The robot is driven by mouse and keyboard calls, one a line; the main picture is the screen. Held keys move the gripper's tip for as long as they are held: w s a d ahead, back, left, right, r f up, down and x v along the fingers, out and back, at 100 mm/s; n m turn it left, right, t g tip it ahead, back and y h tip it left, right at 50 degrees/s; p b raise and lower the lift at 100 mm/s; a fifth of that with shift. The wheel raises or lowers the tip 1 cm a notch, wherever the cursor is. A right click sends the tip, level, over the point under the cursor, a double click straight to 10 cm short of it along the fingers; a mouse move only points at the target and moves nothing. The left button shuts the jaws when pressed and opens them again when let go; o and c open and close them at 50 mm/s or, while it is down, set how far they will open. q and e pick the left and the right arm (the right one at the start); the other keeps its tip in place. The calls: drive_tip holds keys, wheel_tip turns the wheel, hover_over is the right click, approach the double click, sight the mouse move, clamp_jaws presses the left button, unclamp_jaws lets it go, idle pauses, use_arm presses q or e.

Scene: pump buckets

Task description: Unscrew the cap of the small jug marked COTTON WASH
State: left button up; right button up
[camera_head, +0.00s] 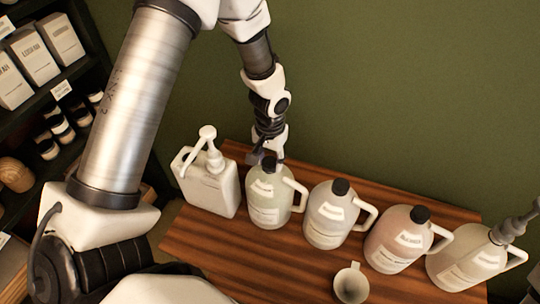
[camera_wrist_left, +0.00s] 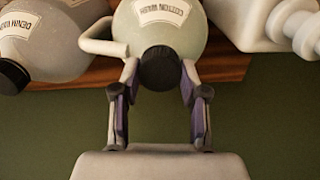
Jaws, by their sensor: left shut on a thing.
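The small jug marked COTTON WASH (camera_head: 266,207) stands upright on the wooden table, second from the left in the row. In the left wrist view the jug (camera_wrist_left: 190,28) shows its label upside down. Its black cap (camera_wrist_left: 160,68) sits on the neck, between the fingers of my left gripper (camera_wrist_left: 160,80). The gripper is shut on the cap, one finger on each side. In the head view the left gripper (camera_head: 266,155) reaches down from behind onto the cap. My right gripper is not in view.
A white pump jug (camera_head: 208,188) stands close on the left. Jugs with black caps (camera_head: 328,220) (camera_head: 392,247) and a grey-pump jug (camera_head: 465,265) stand to the right. A small white scoop (camera_head: 350,287) lies in front on the table (camera_head: 235,245). A green wall rises behind.

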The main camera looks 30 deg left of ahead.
use_arm(q)
drive_tip(key=shift+f, duration=0.1)
drive_tip(key=shift+f+n+b, duration=0.1)
drive_tip(key=shift+n+b, duration=0.45)
drive_tip(key=shift+n, duration=0.05)
drive_tip(key=n+b, duration=0.3)
drive_tip(key=n, duration=0.2)
drive_tip(key=n+b, duration=0.1)
drive_tip(key=n, duration=0.1)
drive_tip(key=shift+n, duration=0.6)
drive_tip(key=shift+n+b, duration=0.7)
drive_tip(key=shift+n, duration=0.2)
drive_tip(key=shift+n+b, duration=0.3)
drive_tip(key=shift+n, duration=0.6)
drive_tip(key=shift+r, duration=0.2)
drive_tip(key=shift+r, duration=0.15)
